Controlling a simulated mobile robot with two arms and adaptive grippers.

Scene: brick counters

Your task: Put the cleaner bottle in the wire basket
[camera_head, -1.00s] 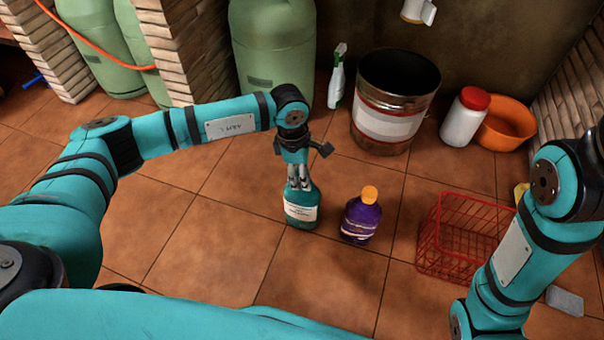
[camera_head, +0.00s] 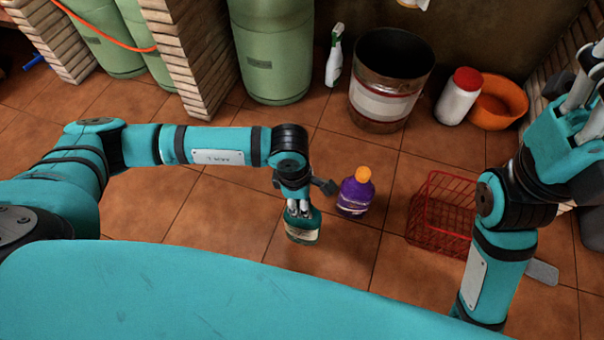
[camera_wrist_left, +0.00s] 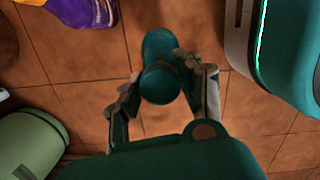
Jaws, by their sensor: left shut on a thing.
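A teal bottle (camera_head: 302,226) with a pale label is in my left gripper (camera_head: 298,207), whose fingers close on its upper part. It looks raised off the floor. In the left wrist view its round cap (camera_wrist_left: 160,84) sits between the two fingers of my left gripper (camera_wrist_left: 160,92). The red wire basket (camera_head: 425,225) stands on the floor to the right, partly hidden by my right arm; what shows of it looks empty. My right gripper (camera_head: 590,95) is raised at the right edge, partly cut off; its opening is unclear.
A purple bottle with an orange cap (camera_head: 355,192) stands between the teal bottle and the basket. Behind are a spray bottle (camera_head: 334,60), a metal bin (camera_head: 388,85), a white jar (camera_head: 457,98) and an orange bowl (camera_head: 500,103). Floor tiles to the left are clear.

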